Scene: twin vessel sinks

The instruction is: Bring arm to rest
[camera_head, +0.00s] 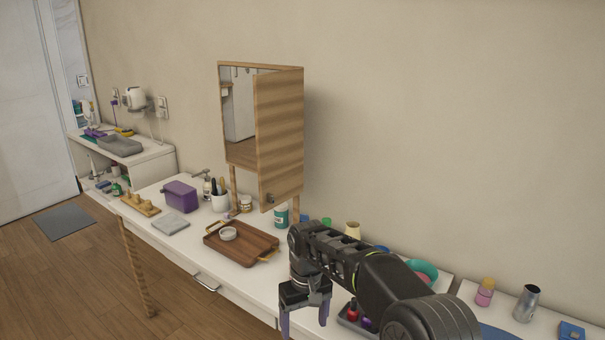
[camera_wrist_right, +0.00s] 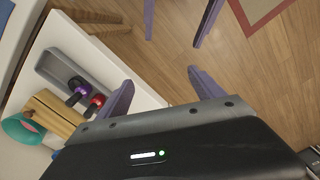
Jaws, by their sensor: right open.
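My right gripper (camera_head: 304,318) hangs over the front edge of the white counter (camera_head: 262,291) in the head view, pointing down. In the right wrist view its two purple fingers (camera_wrist_right: 160,92) are spread apart with nothing between them, and wooden floor shows beyond. My right arm comes in from the lower right of the head view and covers part of the counter. My left gripper does not show in either view.
A grey tray with bottles (camera_wrist_right: 72,80) lies close to the right gripper. A wooden tray (camera_head: 240,252), a purple box (camera_head: 180,196) and a mirror cabinet with its door open (camera_head: 279,135) stand farther left. Floor (camera_head: 85,270) is clear in front.

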